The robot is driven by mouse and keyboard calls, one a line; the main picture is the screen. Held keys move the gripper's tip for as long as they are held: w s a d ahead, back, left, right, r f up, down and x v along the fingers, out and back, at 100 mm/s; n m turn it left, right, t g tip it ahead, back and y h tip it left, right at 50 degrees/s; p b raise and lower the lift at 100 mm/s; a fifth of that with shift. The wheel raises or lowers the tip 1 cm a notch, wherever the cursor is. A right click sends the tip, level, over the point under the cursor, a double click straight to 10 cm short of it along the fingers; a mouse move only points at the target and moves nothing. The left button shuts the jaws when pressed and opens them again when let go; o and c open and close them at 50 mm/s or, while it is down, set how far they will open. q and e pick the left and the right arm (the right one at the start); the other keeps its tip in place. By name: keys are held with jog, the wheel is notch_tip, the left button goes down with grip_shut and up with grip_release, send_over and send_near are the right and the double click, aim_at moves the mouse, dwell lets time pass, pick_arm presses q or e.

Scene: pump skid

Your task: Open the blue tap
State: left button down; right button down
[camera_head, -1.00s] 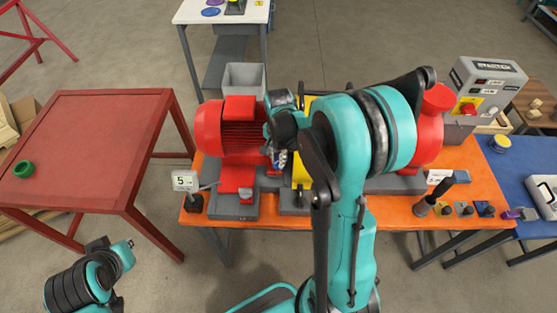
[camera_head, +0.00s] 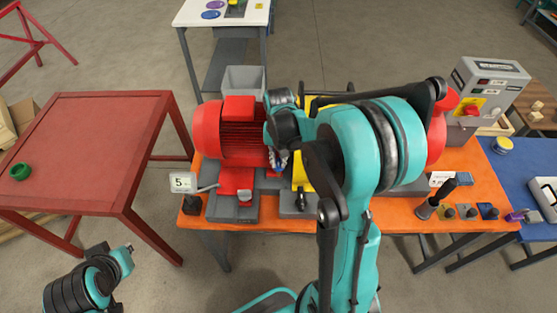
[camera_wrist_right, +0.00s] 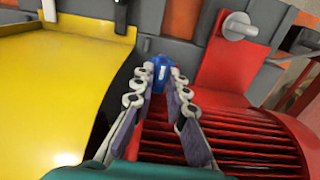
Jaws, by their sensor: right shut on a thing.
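The blue tap (camera_wrist_right: 160,68) shows in the right wrist view, between the fingertips of my right gripper (camera_wrist_right: 161,80). The two fingers are shut on it from both sides and hide part of it. In the head view my right gripper (camera_head: 279,160) reaches down between the red motor (camera_head: 222,140) and the yellow part (camera_head: 302,178). The tap is mostly hidden there by the gripper. My left arm shows at the lower left of the head view, but its gripper cannot be made out.
A red table (camera_head: 85,145) with a green ring (camera_head: 20,171) stands at the left. Bare floor lies between them.

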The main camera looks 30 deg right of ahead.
aim_at(278, 162)
jog(key=shift+w+r, duration=0.1)
dwell(0.4)
jog(key=c, duration=1.8)
grip_release()
notch_tip(278, 162, up, 12)
jog(key=s+a+f+n+t+b, duration=0.6)
jog(key=s+a+f+t+b, duration=0.1)
jog(key=s+a+f+b, duration=0.3)
notch_tip(278, 162, down, 2)
jog(key=shift+s+a+b, duration=0.4)
jog(key=shift+s+a, duration=0.15)
jog(key=shift+s, duration=0.45)
